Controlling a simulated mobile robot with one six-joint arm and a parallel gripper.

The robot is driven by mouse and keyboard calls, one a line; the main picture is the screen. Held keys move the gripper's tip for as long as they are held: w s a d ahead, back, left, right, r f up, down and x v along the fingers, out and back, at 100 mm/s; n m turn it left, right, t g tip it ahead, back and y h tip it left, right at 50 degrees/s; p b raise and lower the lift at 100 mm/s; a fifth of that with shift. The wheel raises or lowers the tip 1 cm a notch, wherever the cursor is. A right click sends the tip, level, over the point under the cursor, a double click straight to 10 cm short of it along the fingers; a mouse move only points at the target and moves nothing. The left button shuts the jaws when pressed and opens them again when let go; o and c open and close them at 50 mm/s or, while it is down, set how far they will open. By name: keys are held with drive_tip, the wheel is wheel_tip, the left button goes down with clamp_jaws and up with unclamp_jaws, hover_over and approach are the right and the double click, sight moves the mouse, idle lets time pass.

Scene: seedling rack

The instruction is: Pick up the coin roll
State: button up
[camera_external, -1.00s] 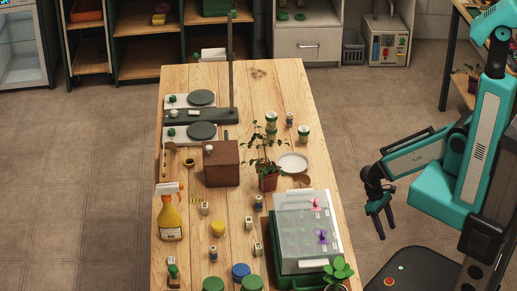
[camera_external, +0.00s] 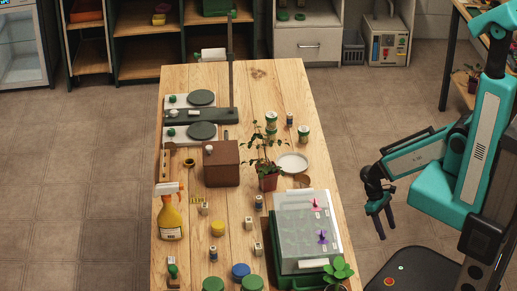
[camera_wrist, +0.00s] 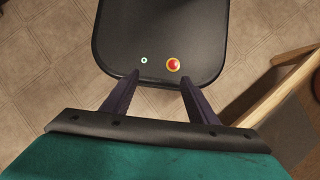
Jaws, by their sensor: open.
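I cannot tell for sure which thing is the coin roll. Several small upright cylinders with pale and dark bands stand on the wooden table: one by the plant pot (camera_external: 258,202), one near the front (camera_external: 213,254) and one near the back right (camera_external: 290,119). They are too small to identify. My gripper (camera_external: 384,237) hangs open and empty beyond the table's right edge, fingers pointing down. In the wrist view my gripper (camera_wrist: 160,80) has its dark fingers apart with nothing between them, above my own base. No cylinder shows in that view.
The table (camera_external: 275,88) also bears a green-based box with a clear lid (camera_external: 300,235), a potted plant (camera_external: 268,183), a white dish (camera_external: 292,162), a brown box (camera_external: 221,165), a spray bottle (camera_external: 170,215) and a stand (camera_external: 230,75). Its back right is mostly clear.

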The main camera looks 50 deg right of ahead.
drive_tip(key=c, duration=0.3)
drive_tip(key=shift+c, duration=0.2)
